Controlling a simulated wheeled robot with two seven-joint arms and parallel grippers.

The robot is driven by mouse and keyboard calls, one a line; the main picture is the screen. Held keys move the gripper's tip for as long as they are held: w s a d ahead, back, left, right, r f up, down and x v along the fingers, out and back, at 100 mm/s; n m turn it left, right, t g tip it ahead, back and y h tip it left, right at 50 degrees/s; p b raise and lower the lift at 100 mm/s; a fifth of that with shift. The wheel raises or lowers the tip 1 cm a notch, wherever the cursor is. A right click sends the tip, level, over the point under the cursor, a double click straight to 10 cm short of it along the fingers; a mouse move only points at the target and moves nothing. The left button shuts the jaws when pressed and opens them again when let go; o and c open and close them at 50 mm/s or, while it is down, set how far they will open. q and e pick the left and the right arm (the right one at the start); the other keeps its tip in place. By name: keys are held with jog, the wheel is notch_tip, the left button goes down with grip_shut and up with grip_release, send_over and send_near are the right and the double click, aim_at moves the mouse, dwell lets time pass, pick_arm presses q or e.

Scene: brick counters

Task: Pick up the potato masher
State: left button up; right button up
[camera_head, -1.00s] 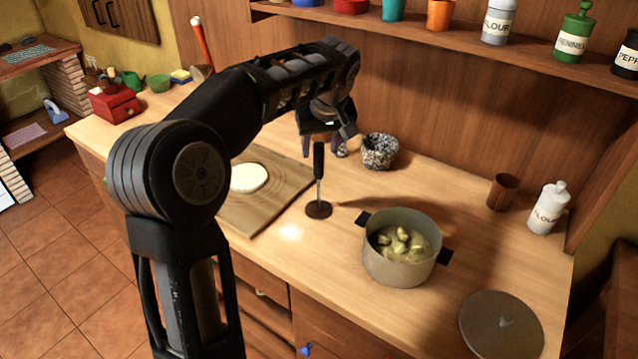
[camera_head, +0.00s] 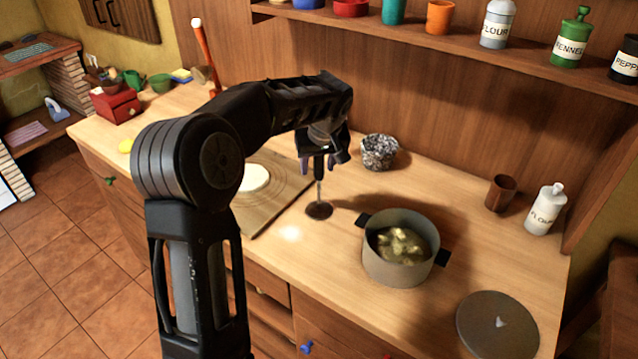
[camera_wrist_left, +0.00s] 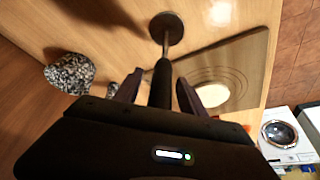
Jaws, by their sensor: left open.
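The potato masher (camera_head: 319,208) stands upright on the counter, its round dark base down and its black handle up, between the cutting board and the pot. My left gripper (camera_head: 319,165) is above it, pointing down, with the top of the handle between its fingers. In the left wrist view the masher (camera_wrist_left: 167,30) runs up to the handle, which lies between the two open fingers (camera_wrist_left: 158,88), with gaps visible on both sides. The upper handle is partly hidden by the gripper. My right gripper is not in view.
A pot (camera_head: 392,262) with pale chunks stands right of the masher, its lid (camera_head: 498,325) at the front right. A cutting board (camera_head: 262,212) with a round white piece (camera_head: 254,178) lies left. A speckled pot (camera_head: 379,153) stands behind. A shelf (camera_head: 470,55) runs above.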

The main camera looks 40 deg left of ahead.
pick_arm(q)
jog(key=shift+c, duration=0.6)
grip_shut()
dwell(1.2)
